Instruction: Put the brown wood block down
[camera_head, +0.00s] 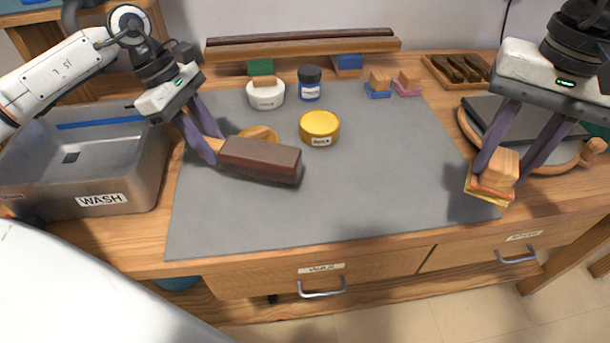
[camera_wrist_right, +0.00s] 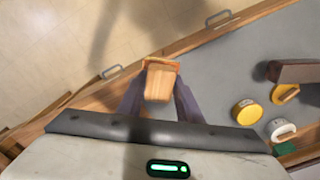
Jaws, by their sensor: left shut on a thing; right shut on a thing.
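The brown wood block (camera_head: 262,160) is dark on its top and sides and sits over the left half of the grey mat (camera_head: 400,190). My left gripper (camera_head: 213,158) is shut on its left end. I cannot tell whether the block touches the mat; a dark shadow lies along its lower edge. In the right wrist view the block (camera_wrist_right: 292,71) shows at the right edge. My right gripper (camera_head: 508,162) is shut on a small wooden-handled block (camera_head: 496,172) with an orange and yellow base, held at the mat's right edge. That block also shows in the right wrist view (camera_wrist_right: 160,80).
A metal wash basin (camera_head: 84,165) is at the left. A round board (camera_head: 560,160) is at the right. The mat's middle is clear.

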